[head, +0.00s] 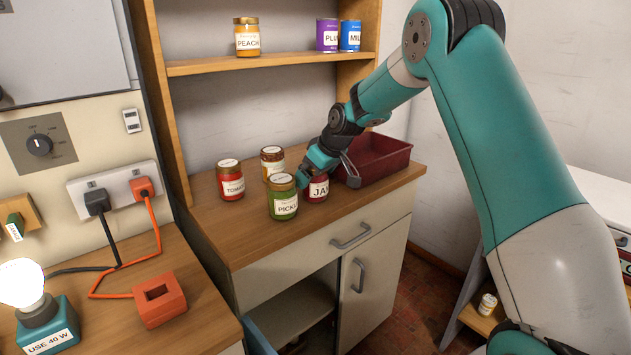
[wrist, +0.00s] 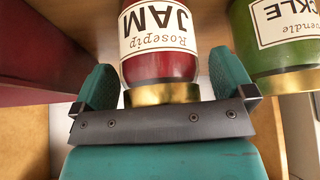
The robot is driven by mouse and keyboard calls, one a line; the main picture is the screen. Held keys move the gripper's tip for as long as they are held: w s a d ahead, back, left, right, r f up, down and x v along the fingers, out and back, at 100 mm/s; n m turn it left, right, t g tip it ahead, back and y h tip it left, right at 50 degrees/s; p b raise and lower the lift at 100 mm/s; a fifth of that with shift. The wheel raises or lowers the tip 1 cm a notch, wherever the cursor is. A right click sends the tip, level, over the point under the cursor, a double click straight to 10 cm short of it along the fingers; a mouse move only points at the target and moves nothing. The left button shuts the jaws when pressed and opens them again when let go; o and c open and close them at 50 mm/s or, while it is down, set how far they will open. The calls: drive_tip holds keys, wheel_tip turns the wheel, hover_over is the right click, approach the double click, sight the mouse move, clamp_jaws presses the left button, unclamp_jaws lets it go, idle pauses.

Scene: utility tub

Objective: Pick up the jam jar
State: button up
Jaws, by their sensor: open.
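The jam jar is red with a white label and a gold lid; in the head view the jam jar (head: 318,191) stands on the wooden cabinet top, partly hidden by my gripper (head: 325,162). In the wrist view the jam jar (wrist: 160,62) appears upside down, its gold lid nearest the gripper's palm. My gripper (wrist: 168,88) is open, with one teal finger on each side of the jar. A gap shows on the right finger's side; the left finger is very close to the jar, and I cannot tell whether it touches.
A green pickle jar (head: 283,201) stands close beside the jam jar, with a tomato jar (head: 230,184) and another jar (head: 272,158) farther left. A dark red tray (head: 384,160) lies close on the right. A shelf (head: 215,66) above holds a peach jar and two cans.

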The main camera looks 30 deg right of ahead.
drive_tip(key=shift+f, duration=0.1)
drive_tip(key=shift+c, duration=0.2)
drive_tip(key=shift+w, duration=0.1)
drive_tip(key=c, duration=1.2)
drive_tip(key=shift+r, duration=0.2)
